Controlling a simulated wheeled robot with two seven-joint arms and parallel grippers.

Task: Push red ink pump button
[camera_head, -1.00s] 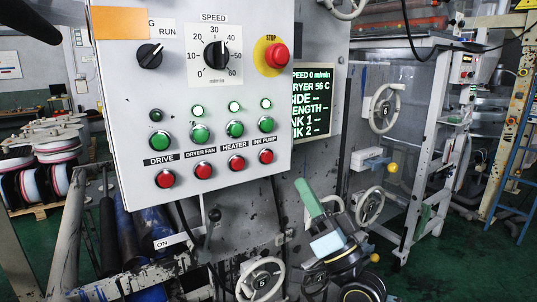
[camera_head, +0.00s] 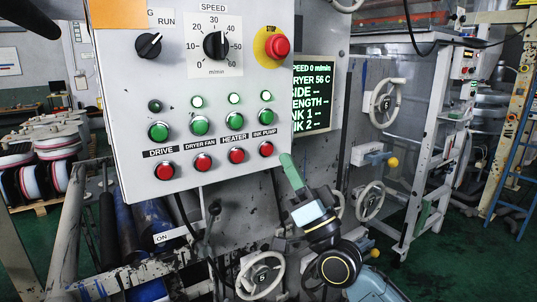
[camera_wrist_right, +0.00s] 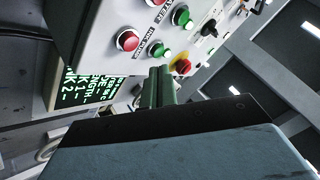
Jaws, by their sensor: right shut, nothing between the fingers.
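The red ink pump button (camera_head: 265,149) is the rightmost of the lower red row on the grey control panel (camera_head: 130,110). It also shows in the right wrist view (camera_wrist_right: 128,41). The green ink pump button (camera_head: 266,116) is above it, under a lit lamp. My right gripper (camera_head: 286,157) is shut and empty, its green fingers pointing up just right of the red button, by the panel's lower right edge. The head view shows a gap between fingertips and button; depth is hard to judge. In the wrist view the fingertips (camera_wrist_right: 160,70) lie below the buttons. My left gripper is not in view.
The heater red button (camera_head: 236,155) is close on the left. The stop button (camera_head: 278,46) sits above on a yellow plate. A screen (camera_head: 313,95) is right of the panel. Handwheels (camera_head: 262,277) stand below and to the right.

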